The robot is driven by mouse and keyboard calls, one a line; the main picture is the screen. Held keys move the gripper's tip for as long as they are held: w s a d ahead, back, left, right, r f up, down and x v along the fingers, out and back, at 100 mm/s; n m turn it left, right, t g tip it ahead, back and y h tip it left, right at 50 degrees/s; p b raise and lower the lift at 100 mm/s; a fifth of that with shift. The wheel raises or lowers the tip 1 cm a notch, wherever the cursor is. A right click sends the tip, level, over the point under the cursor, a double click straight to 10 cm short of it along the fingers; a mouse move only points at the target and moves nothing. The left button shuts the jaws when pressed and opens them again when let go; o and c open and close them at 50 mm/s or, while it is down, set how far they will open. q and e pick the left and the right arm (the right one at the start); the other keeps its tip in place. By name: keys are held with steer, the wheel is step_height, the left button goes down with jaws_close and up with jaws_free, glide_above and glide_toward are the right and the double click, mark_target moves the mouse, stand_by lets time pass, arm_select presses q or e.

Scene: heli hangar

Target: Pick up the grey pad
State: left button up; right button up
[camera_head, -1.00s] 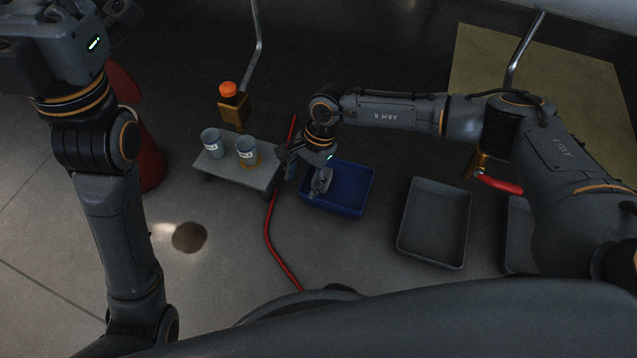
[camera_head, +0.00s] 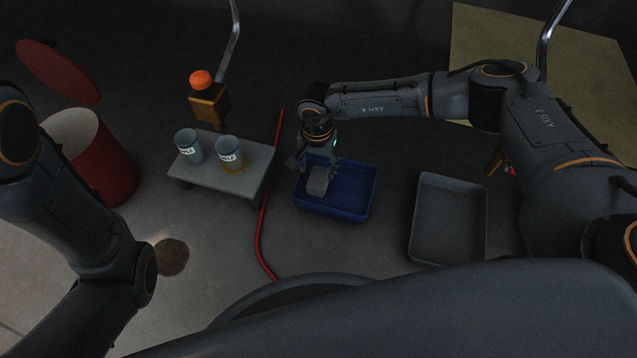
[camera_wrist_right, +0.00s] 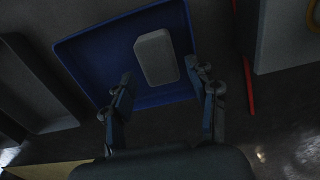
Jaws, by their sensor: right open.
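The grey pad (camera_wrist_right: 156,58) lies in the blue tray (camera_wrist_right: 84,50), a flat rounded block on the tray floor in the right wrist view. In the head view the pad (camera_head: 318,181) shows in the left part of the blue tray (camera_head: 349,207), partly under my right gripper (camera_head: 318,165). My right gripper (camera_wrist_right: 166,88) is open and empty, its two fingers apart with the pad just beyond their tips. I cannot tell the exact gap between them. My left arm is at the left of the head view, but its gripper is out of the picture.
A low grey table (camera_head: 236,180) with two labelled cups (camera_head: 188,145) stands left of the tray. An orange-capped bottle (camera_head: 208,100) is behind it. A red hose (camera_head: 262,225) runs between table and tray. A grey tray (camera_head: 448,218) is at right, a red bin (camera_head: 103,160) at far left.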

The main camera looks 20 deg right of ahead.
mark_target(319, 177)
steer(key=f+b, duration=0.4)
steer(key=shift+d+f, duration=0.15)
steer(key=shift+d, duration=0.05)
steer(key=shift+f, duration=0.5)
steer(key=shift+r, duration=0.1)
steer(key=c, duration=0.8)
